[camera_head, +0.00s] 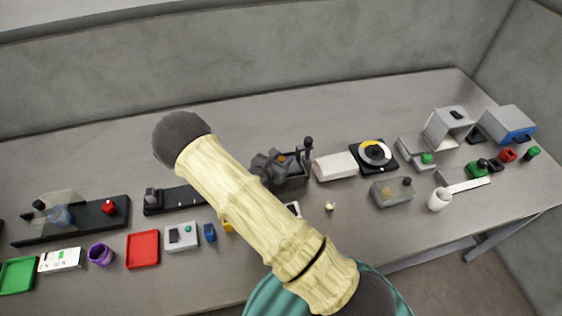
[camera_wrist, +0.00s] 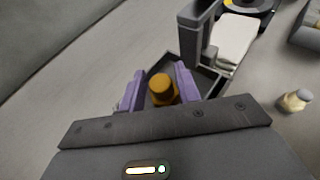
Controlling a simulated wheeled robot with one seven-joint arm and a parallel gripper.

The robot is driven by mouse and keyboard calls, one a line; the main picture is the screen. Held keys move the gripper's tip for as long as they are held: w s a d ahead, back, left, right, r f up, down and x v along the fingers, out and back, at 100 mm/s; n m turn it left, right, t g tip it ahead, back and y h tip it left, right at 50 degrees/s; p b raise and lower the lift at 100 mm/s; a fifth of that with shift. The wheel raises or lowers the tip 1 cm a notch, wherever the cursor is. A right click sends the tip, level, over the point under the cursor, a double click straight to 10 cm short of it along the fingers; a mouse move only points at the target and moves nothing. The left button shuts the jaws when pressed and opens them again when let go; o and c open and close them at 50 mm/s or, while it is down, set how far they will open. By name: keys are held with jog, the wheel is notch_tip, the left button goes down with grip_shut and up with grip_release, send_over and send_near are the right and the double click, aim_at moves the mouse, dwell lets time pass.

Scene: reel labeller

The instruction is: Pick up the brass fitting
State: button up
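The brass fitting (camera_wrist: 162,92), golden brown with a round top, stands between the two purple fingers of my gripper (camera_wrist: 159,90) in the wrist view. Its lower part is hidden by the gripper body. The fingers look apart, with a narrow dark gap beside the fitting, so I see no firm hold. Behind and around it is a dark open tray (camera_wrist: 207,83). In the head view my gripper (camera_head: 272,167) is over the left part of that tray (camera_head: 297,184), and a small orange-brown patch of the fitting (camera_head: 281,160) shows there.
A dark upright post (camera_wrist: 197,35) rises at the tray, close to the fingers. A white block (camera_head: 335,166) lies right of the tray. A small pale tan piece (camera_head: 331,205) stands apart in front, with free table around it. A black reel stand (camera_head: 374,156) is farther right.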

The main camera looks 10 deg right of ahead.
aim_at(282, 158)
jog(key=shift+s, duration=0.1)
grip_shut()
dwell(0.4)
jog(key=shift+r, duration=0.55)
notch_tip(282, 158, up, 9)
jog(key=shift+b, duration=1.1)
